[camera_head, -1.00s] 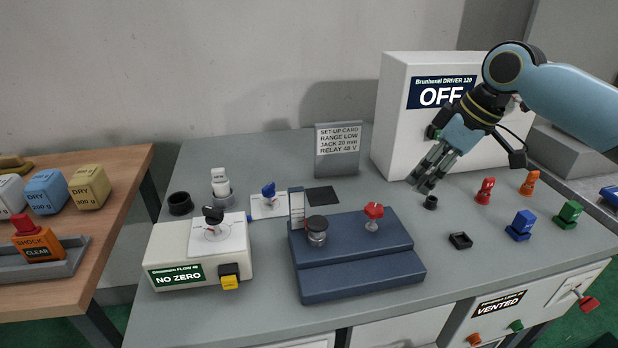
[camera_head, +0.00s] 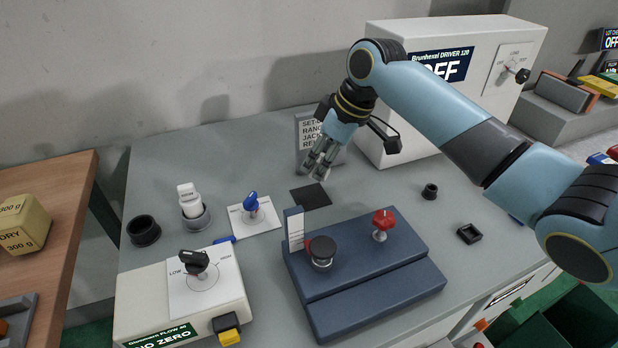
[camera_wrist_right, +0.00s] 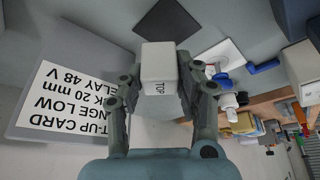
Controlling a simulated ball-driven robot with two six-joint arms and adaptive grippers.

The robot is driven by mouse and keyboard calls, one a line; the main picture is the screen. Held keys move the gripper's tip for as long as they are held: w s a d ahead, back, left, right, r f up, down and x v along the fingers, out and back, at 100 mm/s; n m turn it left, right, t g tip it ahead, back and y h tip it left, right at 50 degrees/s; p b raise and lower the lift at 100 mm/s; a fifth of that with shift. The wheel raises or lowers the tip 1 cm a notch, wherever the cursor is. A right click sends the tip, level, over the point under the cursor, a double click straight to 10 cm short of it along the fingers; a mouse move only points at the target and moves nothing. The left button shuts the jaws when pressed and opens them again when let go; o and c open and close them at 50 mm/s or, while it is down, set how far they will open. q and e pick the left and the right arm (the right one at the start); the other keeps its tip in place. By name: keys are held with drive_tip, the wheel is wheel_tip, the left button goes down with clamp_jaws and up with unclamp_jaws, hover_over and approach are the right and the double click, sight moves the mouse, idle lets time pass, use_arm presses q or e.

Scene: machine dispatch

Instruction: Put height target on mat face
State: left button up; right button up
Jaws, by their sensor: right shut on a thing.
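My right gripper (camera_head: 319,166) is shut on the height target, a pale block (camera_wrist_right: 158,62) marked TOP, seen between the fingers in the right wrist view. In the head view the fingers hide the block. The gripper hangs in front of the set-up card, above and just behind the dark square mat (camera_head: 311,195), apart from it. The mat lies flat and bare on the grey bench; it also shows in the right wrist view (camera_wrist_right: 167,20), beyond the block. My left gripper is in neither view.
The set-up card (camera_head: 306,133) stands close behind the gripper. The blue stepped base (camera_head: 375,277), with a red knob (camera_head: 383,220), is in front of the mat. A white plate with a blue knob (camera_head: 251,203) is to its left. The driver box (camera_head: 395,140) stands right.

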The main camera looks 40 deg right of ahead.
sight(310, 177)
drive_tip(key=shift+w+a+f, duration=0.2)
drive_tip(key=shift+a+f, duration=0.25)
drive_tip(key=shift+f, duration=0.05)
drive_tip(key=shift+w+a+f, duration=0.15)
drive_tip(key=shift+a+f, duration=0.3)
wheel_tip(310, 177, down, 2)
drive_tip(key=shift+f, duration=0.65)
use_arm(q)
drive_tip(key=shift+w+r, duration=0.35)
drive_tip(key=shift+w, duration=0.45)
use_arm(e)
drive_tip(key=shift+f, duration=0.15)
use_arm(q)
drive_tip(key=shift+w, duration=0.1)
use_arm(e)
drive_tip(key=o, duration=1.1)
drive_tip(key=shift+o, duration=0.2)
drive_tip(key=shift+d+r, duration=0.1)
drive_tip(key=shift+r, duration=0.25)
use_arm(q)
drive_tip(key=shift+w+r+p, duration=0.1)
drive_tip(key=shift+p, duration=0.2)
use_arm(e)
drive_tip(key=v, duration=1.1)
drive_tip(key=shift+s+r, duration=0.15)
drive_tip(key=shift+r, duration=0.1)
